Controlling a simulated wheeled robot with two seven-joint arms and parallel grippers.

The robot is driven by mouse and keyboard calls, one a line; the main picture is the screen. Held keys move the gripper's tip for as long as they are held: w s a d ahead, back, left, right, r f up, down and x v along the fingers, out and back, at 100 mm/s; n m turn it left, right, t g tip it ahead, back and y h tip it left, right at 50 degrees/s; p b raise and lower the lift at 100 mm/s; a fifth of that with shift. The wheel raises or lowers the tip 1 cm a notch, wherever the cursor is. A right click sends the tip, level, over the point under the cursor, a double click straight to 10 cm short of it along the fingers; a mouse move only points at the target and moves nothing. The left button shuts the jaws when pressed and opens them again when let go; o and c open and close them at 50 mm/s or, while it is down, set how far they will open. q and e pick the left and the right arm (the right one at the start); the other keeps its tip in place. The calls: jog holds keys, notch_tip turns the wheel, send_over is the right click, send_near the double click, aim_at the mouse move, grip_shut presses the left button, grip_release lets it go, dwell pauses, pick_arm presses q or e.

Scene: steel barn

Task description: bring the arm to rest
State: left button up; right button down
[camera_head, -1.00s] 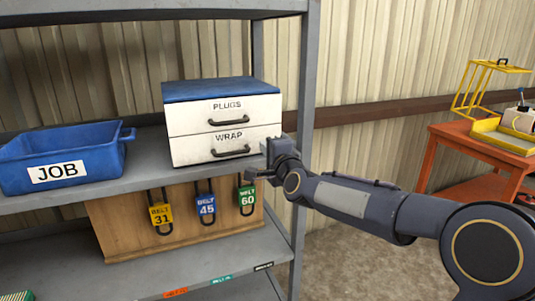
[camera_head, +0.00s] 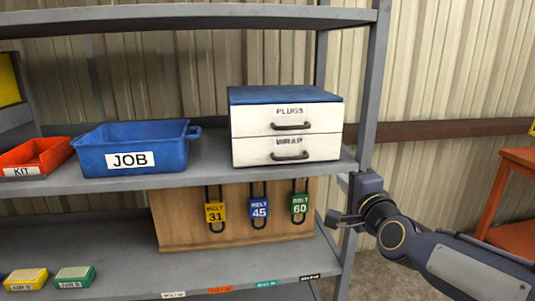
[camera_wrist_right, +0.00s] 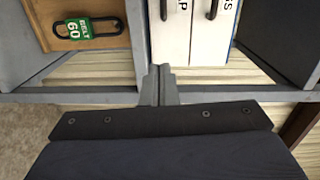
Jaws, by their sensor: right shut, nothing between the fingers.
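My right gripper (camera_head: 346,182) is shut and empty, just below and right of the drawer unit, in front of the shelf edge near the right post. Its closed fingers also show in the right wrist view (camera_wrist_right: 161,85), with grey shelf edge beyond them. My right arm reaches in from the lower right. The white drawer unit (camera_head: 286,116) with a blue top has its PLUGS and WRAP drawers closed. My left gripper is not in view.
A blue JOB bin (camera_head: 130,149) and red KIT bin (camera_head: 38,157) stand on the upper shelf. A wooden board (camera_head: 180,220) below holds padlock-like BELT tags. The grey right post (camera_head: 372,90) is close to my gripper. An orange table (camera_head: 514,200) stands right.

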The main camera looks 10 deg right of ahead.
jog(key=s+a+f+n+g+y, duration=0.1)
jog(key=s+a+f+n+g, duration=0.1)
jog(key=s+f+n+g, duration=0.8)
jog(key=s+a+f+n+g+y, duration=0.2)
jog(key=s+f+n, duration=0.3)
jog(key=s+f, duration=1.1)
jog(key=s+r+p, duration=0.2)
jog(key=r+p, duration=0.7)
jog(key=r, duration=0.2)
jog(key=s+r+p, duration=0.1)
jog(key=r+p, duration=0.7)
jog(key=r, duration=0.2)
jog(key=shift+s+d+r+p, duration=0.15)
jog(key=shift+s+r+p, duration=0.2)
jog(key=shift+s+p, duration=0.05)
